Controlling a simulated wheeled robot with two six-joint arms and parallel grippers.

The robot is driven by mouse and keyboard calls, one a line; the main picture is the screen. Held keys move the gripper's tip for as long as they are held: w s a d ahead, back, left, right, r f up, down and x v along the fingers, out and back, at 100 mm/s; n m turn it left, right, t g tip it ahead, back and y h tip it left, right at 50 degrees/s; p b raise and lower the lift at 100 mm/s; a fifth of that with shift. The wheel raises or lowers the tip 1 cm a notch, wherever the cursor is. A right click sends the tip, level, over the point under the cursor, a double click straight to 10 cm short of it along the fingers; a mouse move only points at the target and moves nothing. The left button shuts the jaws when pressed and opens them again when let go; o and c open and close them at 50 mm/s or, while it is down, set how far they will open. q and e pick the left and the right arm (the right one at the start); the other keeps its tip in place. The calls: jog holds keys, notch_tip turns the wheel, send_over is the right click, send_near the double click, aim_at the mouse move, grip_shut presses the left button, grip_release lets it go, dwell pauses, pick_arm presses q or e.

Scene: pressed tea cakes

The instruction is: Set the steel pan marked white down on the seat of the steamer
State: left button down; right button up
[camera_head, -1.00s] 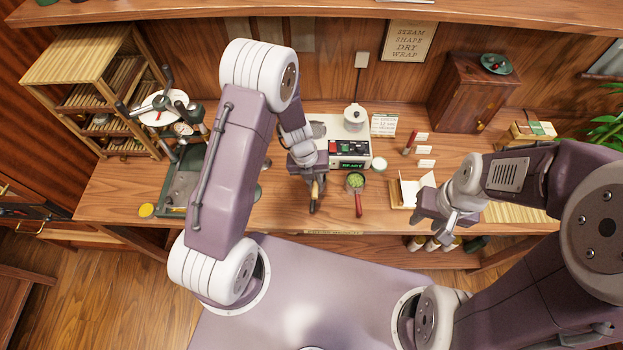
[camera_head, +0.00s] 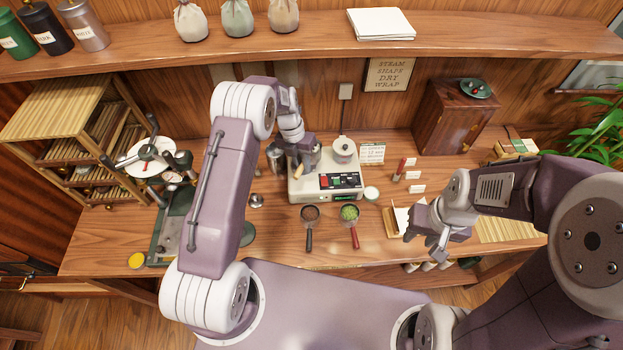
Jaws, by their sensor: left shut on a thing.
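The steamer (camera_head: 338,187) is the pale box with red and dark buttons and a green display, at the middle of the bench. A lidded pale pot (camera_head: 343,149) stands on its right part. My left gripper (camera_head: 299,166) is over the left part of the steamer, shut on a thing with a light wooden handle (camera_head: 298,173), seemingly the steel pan. Its bowl and marking cannot be made out. The gripper hides the seat, so I cannot tell whether the pan touches it. My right gripper (camera_head: 427,238) hangs by the bench's right front; its jaw gap is unclear.
In front of the steamer lie a dark-handled pan (camera_head: 310,214) and a red-handled pan with green leaves (camera_head: 349,212). A press (camera_head: 172,215) and slatted rack (camera_head: 75,140) stand left. A shelf (camera_head: 310,38) with jars and bags overhangs. A small cabinet (camera_head: 452,118) stands right.

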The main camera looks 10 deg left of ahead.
pick_arm(q)
jog(key=a, duration=0.1)
jog(key=w+a, duration=0.1)
jog(key=a+p, duration=0.1)
jog(key=shift+w+f, duration=0.1)
jog(key=shift+w, duration=0.15)
jog(key=b, duration=0.4)
send_over(299, 180)
jog(key=f, duration=0.2)
jog(key=a+f, duration=0.1)
jog(key=f, duration=0.1)
jog(key=shift+f, duration=0.35)
jog(key=shift+w+f, duration=0.1)
jog(key=shift+f, duration=0.3)
jog(key=shift+f+b, duration=0.5)
jog(key=shift+f, duration=0.3)
